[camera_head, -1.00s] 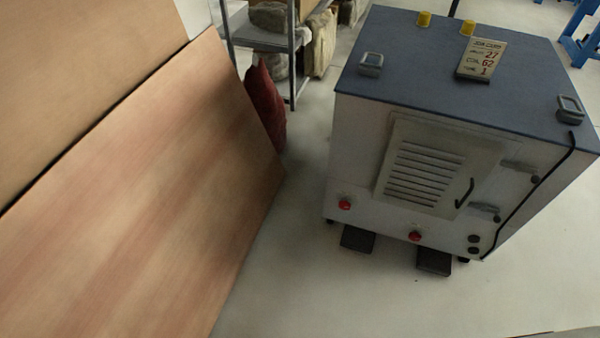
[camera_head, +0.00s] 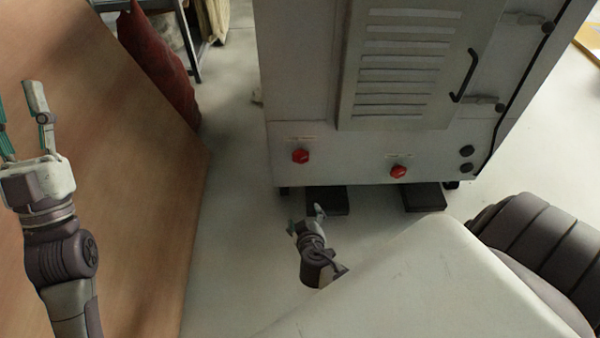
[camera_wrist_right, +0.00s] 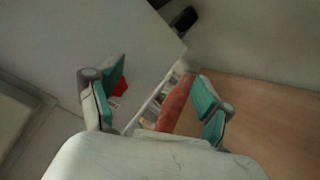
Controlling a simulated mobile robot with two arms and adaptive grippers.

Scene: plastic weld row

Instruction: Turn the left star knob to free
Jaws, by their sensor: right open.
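The left star knob (camera_head: 300,156) is red and sits low on the front of the pale cabinet (camera_head: 288,100). A second red knob (camera_head: 398,171) is to its right. Their exact turn positions are too small to read. My right gripper (camera_head: 305,217) is open and empty, in front of and below the left knob in the head view, apart from it. In the right wrist view, a red knob (camera_wrist_right: 119,88) shows beside the left finger, partly hidden by it; the jaws (camera_wrist_right: 160,90) are spread. My left gripper (camera_head: 17,100) is open and empty at the left edge.
A wooden panel (camera_head: 130,200) leans at the left, behind my left arm. A dark red sack (camera_head: 158,65) stands near the shelf. Dark blocks (camera_head: 326,199) lie under the cabinet. A black door handle (camera_head: 466,76) sticks out. Floor is clear between panel and cabinet.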

